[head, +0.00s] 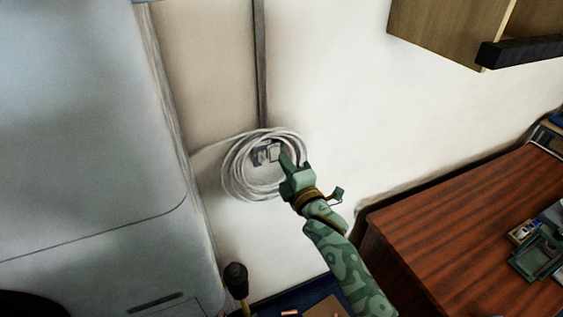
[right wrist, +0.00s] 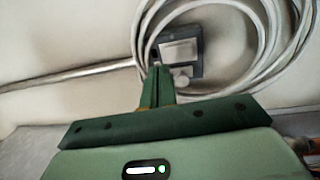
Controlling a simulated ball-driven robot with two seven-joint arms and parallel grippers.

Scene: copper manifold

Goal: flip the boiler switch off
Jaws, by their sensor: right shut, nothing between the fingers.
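The boiler switch (head: 266,153) is a small grey box with a pale rocker plate on the wall, ringed by a coil of white cable. In the right wrist view the switch (right wrist: 180,52) shows just beyond my fingertips, with a small round knob below the plate. My right gripper (head: 285,160) is green and shut, with nothing in it. Its tips (right wrist: 157,72) are at the lower left edge of the switch in the wrist view; I cannot tell whether they touch it. The rocker's position is too small to tell. My left gripper is not in view.
The white coiled cable (head: 232,172) hangs around the switch. A large pale boiler casing (head: 90,150) stands at left, and a grey conduit (head: 261,60) runs up the wall. A wooden desk (head: 450,230) is at right, below a wall cabinet (head: 440,25).

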